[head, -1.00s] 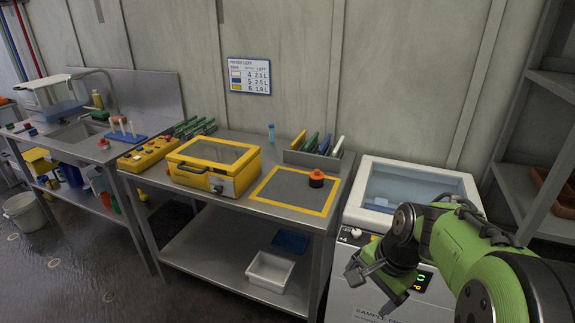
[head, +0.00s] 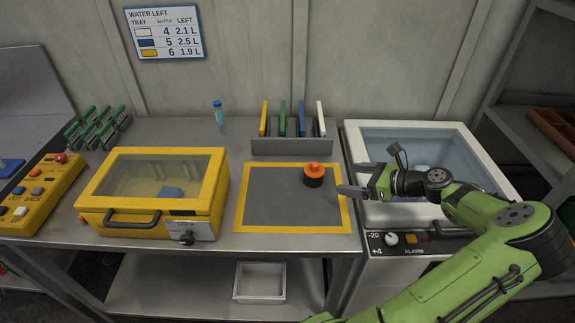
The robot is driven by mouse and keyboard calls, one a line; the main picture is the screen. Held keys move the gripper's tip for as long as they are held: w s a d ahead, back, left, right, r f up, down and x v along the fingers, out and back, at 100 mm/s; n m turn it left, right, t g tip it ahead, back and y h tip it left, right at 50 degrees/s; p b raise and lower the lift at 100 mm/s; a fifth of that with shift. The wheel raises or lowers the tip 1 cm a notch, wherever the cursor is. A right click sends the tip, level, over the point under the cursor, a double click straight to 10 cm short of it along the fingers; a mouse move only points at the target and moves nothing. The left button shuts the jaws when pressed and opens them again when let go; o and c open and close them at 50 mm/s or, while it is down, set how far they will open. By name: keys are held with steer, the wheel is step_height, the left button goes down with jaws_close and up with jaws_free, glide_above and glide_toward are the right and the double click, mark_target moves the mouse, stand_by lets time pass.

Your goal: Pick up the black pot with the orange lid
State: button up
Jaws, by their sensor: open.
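The black pot with the orange lid (head: 313,175) stands upright on a grey mat with a yellow border (head: 239,210), near the mat's upper right part. My gripper (head: 348,178) is just to the right of the pot, with its fingers pointing left towards it. The jaws are open and hold nothing. One finger shows near the pot's height in the picture and the other lower, near the mat's right edge. I cannot tell whether either finger touches the pot.
A rack with upright coloured plates (head: 290,146) stands behind the mat. A yellow case with a clear lid (head: 155,195) is on the left. A white-rimmed cooler (head: 365,140) stands to the right, under my arm. A small blue bottle (head: 219,113) stands at the back.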

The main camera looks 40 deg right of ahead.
mark_target(323, 175)
steer(key=shift+w+d, duration=0.15)
steer(key=shift+d, duration=0.05)
steer(key=b+x, duration=0.3)
steer(key=x, duration=0.6)
steer(key=shift+w+a+f, duration=0.1)
steer(key=shift+w+f, duration=0.05)
steer(key=shift+w, duration=0.2)
steer(key=b+x, duration=0.1)
steer(key=x, duration=0.1)
steer(key=b+x, duration=0.1)
steer(key=x, duration=0.2)
steer(key=shift+w+b, duration=0.4)
steer(key=shift+s, duration=0.1)
steer(key=c, duration=1.1)
steer(key=shift+o, duration=0.2)
steer(key=shift+r, duration=0.2)
